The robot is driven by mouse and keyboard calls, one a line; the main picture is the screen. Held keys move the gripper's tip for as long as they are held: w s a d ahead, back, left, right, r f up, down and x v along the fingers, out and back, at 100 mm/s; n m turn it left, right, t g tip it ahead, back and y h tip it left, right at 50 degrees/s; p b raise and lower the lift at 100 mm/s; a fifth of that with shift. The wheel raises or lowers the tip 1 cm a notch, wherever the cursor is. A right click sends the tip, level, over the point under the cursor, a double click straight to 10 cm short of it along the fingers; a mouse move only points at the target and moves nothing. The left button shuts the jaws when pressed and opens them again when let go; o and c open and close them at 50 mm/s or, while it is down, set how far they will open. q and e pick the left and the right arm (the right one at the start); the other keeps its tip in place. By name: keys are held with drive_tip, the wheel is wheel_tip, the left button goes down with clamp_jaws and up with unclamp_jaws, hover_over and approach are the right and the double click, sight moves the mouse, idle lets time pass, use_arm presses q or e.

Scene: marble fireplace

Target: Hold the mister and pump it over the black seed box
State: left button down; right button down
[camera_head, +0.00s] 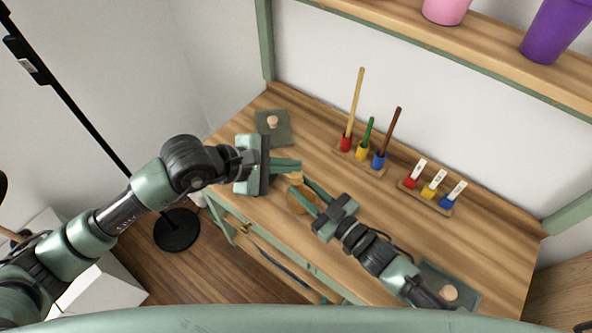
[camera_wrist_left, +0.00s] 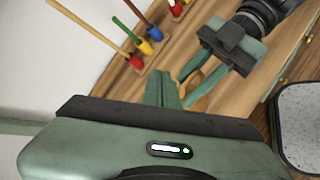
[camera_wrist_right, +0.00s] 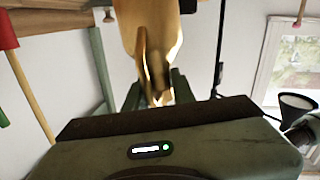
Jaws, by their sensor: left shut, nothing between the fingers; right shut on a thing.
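The brass-coloured mister (camera_head: 300,201) is held above the wooden table by my right gripper (camera_head: 306,189). In the right wrist view its shiny gold body (camera_wrist_right: 150,30) fills the space at the fingers. My left gripper (camera_head: 297,166) is shut and empty, its fingertips close to the top of the mister; I cannot tell if they touch it. I cannot make out a black seed box; two dark grey-green squares with round knobs lie at the back left (camera_head: 273,122) and front right (camera_head: 450,292).
A wooden rack (camera_head: 360,157) with red, yellow and blue-ended tools stands at the table's back. A second rack (camera_head: 428,199) holds labelled red, yellow and blue pieces. A shelf (camera_head: 480,55) with pink and purple pots is above.

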use_arm(q)
drive_tip(key=shift+r, duration=0.15)
drive_tip(key=shift+s+a+r, duration=0.1)
drive_tip(key=shift+a+r, duration=0.05)
drive_tip(key=shift+r, duration=1.1)
drive_tip(key=shift+s+a+r, duration=0.1)
drive_tip(key=shift+r, duration=1.1)
drive_tip(key=shift+r, duration=0.1)
idle(1.4)
wheel_tip(320, 180, up, 4)
drive_tip(key=shift+s+a+f, duration=0.15)
drive_tip(key=shift+f, duration=0.05)
drive_tip(key=shift+w+d+f, duration=0.1)
drive_tip(key=shift+w+f, duration=0.05)
drive_tip(key=shift+f, duration=1.3)
drive_tip(key=shift+w+d+f, duration=0.1)
drive_tip(key=shift+d+f, duration=0.05)
drive_tip(key=shift+f, duration=1.35)
drive_tip(key=shift+w+d+f, duration=0.1)
drive_tip(key=shift+w+f, duration=0.05)
drive_tip(key=shift+f, duration=1.3)
drive_tip(key=shift+f, duration=0.15)
drive_tip(key=shift+f, duration=0.25)
